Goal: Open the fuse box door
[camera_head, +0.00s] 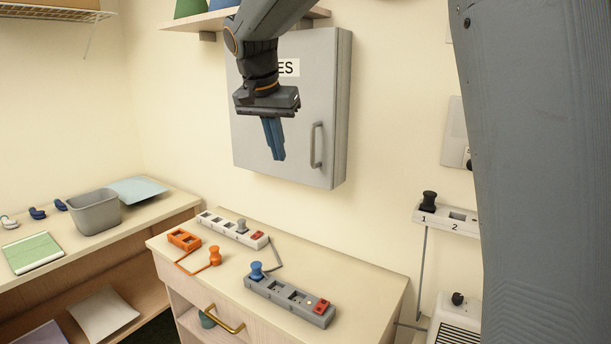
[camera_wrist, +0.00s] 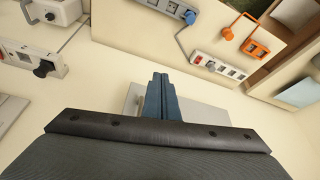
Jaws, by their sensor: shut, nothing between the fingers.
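The grey fuse box (camera_head: 322,165) hangs on the wall in the head view, its door shut, with a label (camera_head: 289,68) partly hidden by my arm. A grey vertical handle (camera_head: 316,145) sits near the right edge of the door. My gripper (camera_head: 278,156) points down in front of the door, left of the handle and apart from it. Its blue fingers are shut and hold nothing. In the wrist view the shut fingers (camera_wrist: 161,100) cover part of a light grey panel, which looks like the fuse box (camera_wrist: 205,115).
Below the fuse box stands a cabinet (camera_head: 345,258) with power strips and plugs on top, including a grey strip (camera_head: 285,297) and an orange socket block (camera_head: 184,239). A shelf (camera_head: 235,18) is above the box. A wall strip (camera_head: 447,217) is at right. Left is a bench with a grey bin (camera_head: 95,213).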

